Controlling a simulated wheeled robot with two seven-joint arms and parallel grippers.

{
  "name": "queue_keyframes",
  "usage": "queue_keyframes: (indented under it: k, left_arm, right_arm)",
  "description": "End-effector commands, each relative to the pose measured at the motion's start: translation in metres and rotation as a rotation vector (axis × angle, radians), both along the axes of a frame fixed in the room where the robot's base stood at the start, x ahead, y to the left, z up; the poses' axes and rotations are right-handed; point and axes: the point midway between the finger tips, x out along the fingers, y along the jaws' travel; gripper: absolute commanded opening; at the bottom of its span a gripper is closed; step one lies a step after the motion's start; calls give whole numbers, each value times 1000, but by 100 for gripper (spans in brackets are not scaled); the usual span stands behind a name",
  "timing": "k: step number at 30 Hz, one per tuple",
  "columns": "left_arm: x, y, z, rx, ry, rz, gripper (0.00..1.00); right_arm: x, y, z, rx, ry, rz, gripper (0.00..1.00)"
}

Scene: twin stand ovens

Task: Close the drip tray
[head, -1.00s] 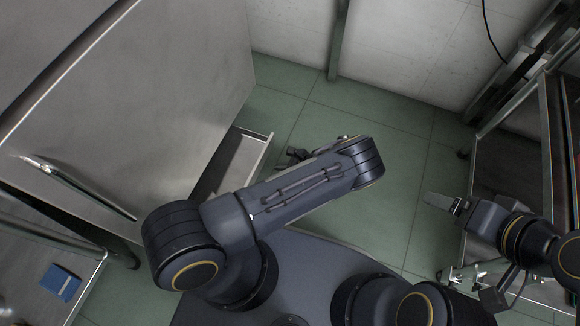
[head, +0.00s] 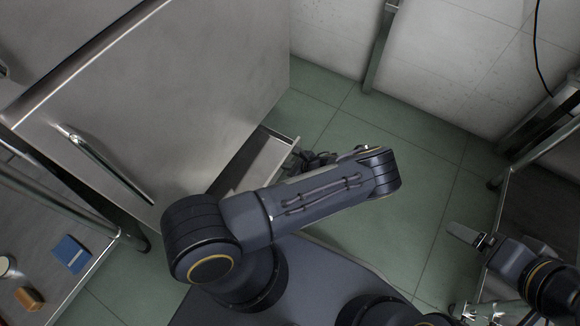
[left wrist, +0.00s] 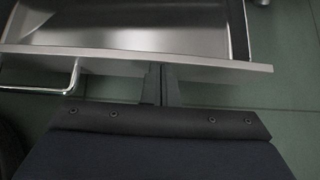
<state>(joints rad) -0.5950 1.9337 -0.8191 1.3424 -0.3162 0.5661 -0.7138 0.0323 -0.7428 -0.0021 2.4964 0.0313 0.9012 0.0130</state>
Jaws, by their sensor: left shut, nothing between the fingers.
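The drip tray (head: 262,160) is a shallow metal drawer sticking out from under the left oven in the head view. In the left wrist view its steel basin (left wrist: 130,25) lies behind a flat front panel (left wrist: 120,58), with a bar handle (left wrist: 62,85) at the left. My left gripper (head: 312,160) is low, just outside the front panel, partly hidden by my arm. Its fingers (left wrist: 160,78) are together and empty, tips at the panel right of the handle; contact is unclear. My right gripper (head: 467,236) is at the right, away from the tray; its finger gap is unclear.
The oven's large steel body (head: 180,90) with a bar handle (head: 108,168) fills the upper left. A stand shelf holds a blue item (head: 71,253) and a brown block (head: 29,298). A metal rack (head: 540,190) stands at the right. Green floor (head: 430,180) between is clear.

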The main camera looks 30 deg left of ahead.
Motion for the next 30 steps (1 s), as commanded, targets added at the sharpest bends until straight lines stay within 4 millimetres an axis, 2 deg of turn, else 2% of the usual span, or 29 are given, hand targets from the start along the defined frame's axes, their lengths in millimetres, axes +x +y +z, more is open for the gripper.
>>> queue_keyframes:
  k: [5, 12, 18, 24, 30]
  left_arm:
    - [1, 34, -1, 4, 1, 6, 0]
    - [6, 96, -2, 4, 1, 6, 0]
    - [10, 138, -2, 2, 1, 6, 0]
    - [12, 162, -1, 2, 1, 3, 0]
    - [13, 168, 0, 2, 1, 0, 0]
  right_arm:
    - [0, 0, -3, 0, 0, 0, 86]
    - [0, 0, -10, 0, 0, 0, 86]
    - [0, 0, -16, 0, 0, 0, 86]
    - [0, 0, -19, 0, 0, 0, 86]
    - [0, 0, -19, 0, 0, 0, 86]
